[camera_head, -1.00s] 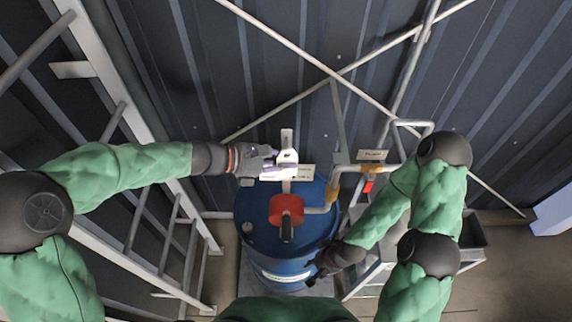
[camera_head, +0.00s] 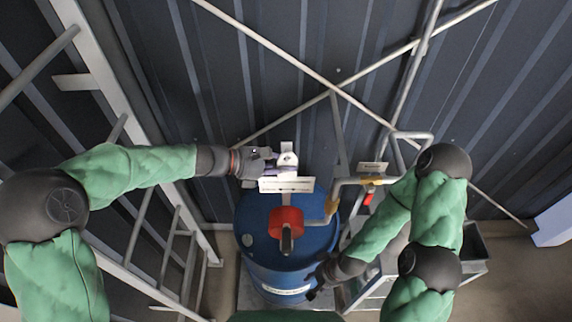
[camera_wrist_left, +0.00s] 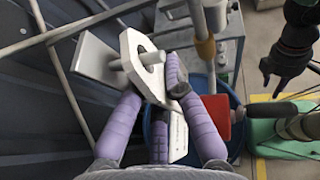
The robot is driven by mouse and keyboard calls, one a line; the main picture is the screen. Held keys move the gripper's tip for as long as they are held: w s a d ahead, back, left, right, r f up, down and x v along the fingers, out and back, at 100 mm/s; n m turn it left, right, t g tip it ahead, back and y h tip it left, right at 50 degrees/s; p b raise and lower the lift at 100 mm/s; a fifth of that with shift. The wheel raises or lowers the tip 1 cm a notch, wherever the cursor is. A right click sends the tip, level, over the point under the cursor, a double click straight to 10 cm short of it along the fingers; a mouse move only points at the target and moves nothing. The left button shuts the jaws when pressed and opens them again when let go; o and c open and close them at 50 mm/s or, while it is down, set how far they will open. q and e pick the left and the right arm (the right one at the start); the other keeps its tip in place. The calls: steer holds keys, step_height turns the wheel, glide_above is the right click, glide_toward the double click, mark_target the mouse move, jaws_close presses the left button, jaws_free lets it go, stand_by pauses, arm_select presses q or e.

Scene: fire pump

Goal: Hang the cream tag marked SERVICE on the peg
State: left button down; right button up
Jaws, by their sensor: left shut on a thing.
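My left gripper (camera_head: 272,163) is shut on the cream tag (camera_wrist_left: 158,90), a pale plate with a hole near its upper end. In the left wrist view the purple fingers (camera_wrist_left: 170,95) grip its lower part. The pale peg (camera_wrist_left: 127,62) sticks out from a white backing plate (camera_wrist_left: 93,63) and reaches the tag's hole.
A wide white sign (camera_head: 286,185) sits just below the tag. Below are a red pump part (camera_head: 286,217) and a blue drum (camera_head: 257,258). A pipe with yellow fittings (camera_head: 372,180) stands to the right, a grey ladder frame (camera_head: 180,245) to the left.

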stand_by(0.4)
arm_select(q)
steer(key=c, duration=1.3)
jaws_free()
steer(key=shift+o, duration=0.2)
